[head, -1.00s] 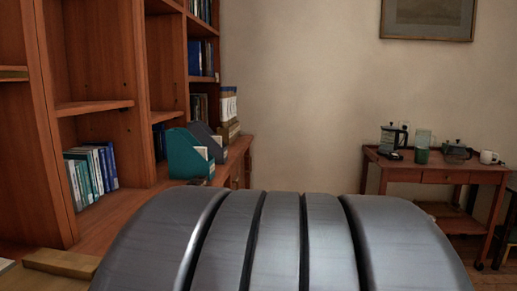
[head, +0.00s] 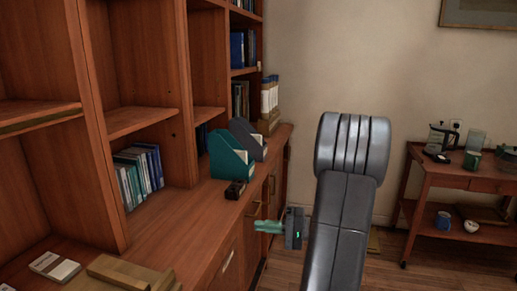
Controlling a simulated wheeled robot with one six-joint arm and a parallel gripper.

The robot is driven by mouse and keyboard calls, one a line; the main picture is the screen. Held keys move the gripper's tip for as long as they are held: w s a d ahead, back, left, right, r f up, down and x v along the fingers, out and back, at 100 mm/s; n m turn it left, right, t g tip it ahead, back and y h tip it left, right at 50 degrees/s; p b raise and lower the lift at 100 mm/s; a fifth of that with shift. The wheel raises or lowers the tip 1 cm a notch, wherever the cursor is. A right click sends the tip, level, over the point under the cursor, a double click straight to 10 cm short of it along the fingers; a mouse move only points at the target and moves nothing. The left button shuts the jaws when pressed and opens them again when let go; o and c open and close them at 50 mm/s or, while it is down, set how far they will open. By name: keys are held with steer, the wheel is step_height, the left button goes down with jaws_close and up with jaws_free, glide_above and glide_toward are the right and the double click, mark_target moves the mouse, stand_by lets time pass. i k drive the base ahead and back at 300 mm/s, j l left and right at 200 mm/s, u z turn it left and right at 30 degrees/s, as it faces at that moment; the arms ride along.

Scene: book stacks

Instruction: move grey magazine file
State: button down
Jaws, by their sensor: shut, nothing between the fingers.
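The grey magazine file (head: 249,138) stands on the bookcase's counter (head: 205,203), just behind a teal magazine file (head: 228,158) that hides part of it. My gripper (head: 257,227) shows teal-green fingers at the end of my arm, in front of the cabinet doors and right of the counter edge. The fingers are shut and empty. They are nearer than both files, apart from them and lower in the picture.
A small dark object (head: 234,190) sits on the counter before the teal file. White-and-blue binders (head: 268,97) stand behind the grey file. Books (head: 138,174) fill a lower shelf bay. A wooden trolley (head: 470,180) with a kettle stands right.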

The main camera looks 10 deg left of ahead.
mark_target(250, 140)
steer(key=i+l, duration=0.1)
steer(key=i, duration=0.4)
steer(key=i+l, duration=0.15)
steer(key=i, duration=0.35)
steer(key=i+l, duration=0.1)
steer(key=i, duration=0.4)
steer(key=i+l+u, duration=0.1)
steer(key=i, duration=0.4)
steer(key=i+l, duration=0.25)
steer(key=i, duration=0.3)
steer(key=i+l+u, duration=0.15)
steer(key=i, duration=0.35)
steer(key=i+l+u, duration=0.1)
steer(key=u, duration=0.9)
